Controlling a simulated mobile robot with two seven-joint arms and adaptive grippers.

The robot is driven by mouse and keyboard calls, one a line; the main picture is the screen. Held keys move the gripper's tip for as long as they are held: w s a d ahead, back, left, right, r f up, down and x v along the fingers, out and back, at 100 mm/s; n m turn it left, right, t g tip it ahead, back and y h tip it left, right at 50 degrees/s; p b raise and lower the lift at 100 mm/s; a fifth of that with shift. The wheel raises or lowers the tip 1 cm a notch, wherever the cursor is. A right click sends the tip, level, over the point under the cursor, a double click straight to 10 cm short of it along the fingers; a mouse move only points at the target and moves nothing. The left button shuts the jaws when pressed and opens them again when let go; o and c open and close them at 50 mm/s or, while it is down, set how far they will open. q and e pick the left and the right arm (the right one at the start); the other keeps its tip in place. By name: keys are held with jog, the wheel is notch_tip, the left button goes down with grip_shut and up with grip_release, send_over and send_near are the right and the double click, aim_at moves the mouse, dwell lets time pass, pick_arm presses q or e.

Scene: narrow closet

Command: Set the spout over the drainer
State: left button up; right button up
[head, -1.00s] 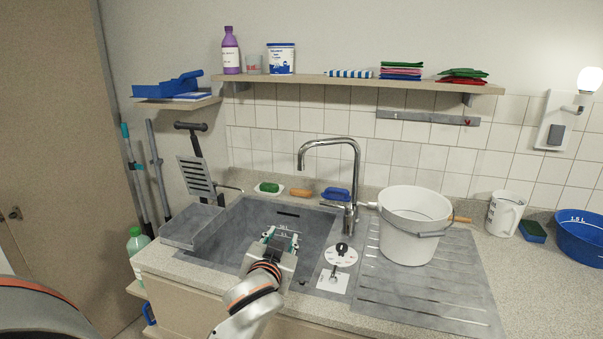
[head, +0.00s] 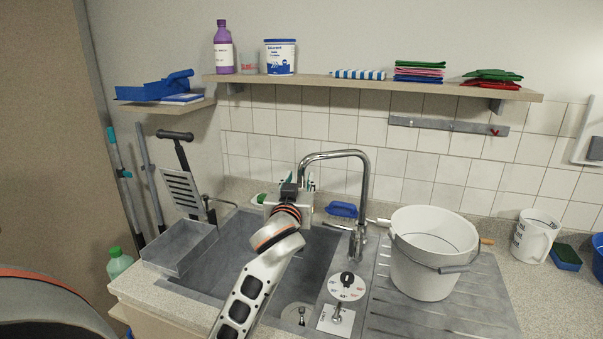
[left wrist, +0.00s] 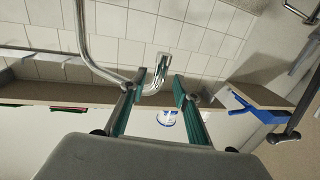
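The chrome spout (head: 335,154) arches from the tap body (head: 357,240) toward the left, its outlet end over the sink basin (head: 235,265). My left gripper (head: 298,181) is raised at that outlet end, partly hiding it. In the left wrist view, the open fingers (left wrist: 159,82) stand on either side of the spout's end (left wrist: 158,70), with gaps visible; I cannot tell whether either touches. The ribbed metal drainer (head: 440,315) lies right of the basin, with a white bucket (head: 432,270) standing on it. My right gripper is out of view.
A dial plate (head: 347,287) lies between basin and drainer. A blue brush (head: 341,209) lies behind the basin, and a grey metal tray (head: 180,250) is at its left. The shelf (head: 370,86) runs above. A white jug (head: 535,237) stands right of the bucket.

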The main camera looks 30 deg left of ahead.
aim_at(301, 176)
pick_arm(q)
jog(key=shift+x, duration=2.05)
grip_shut()
jog(key=shift+f, duration=0.1)
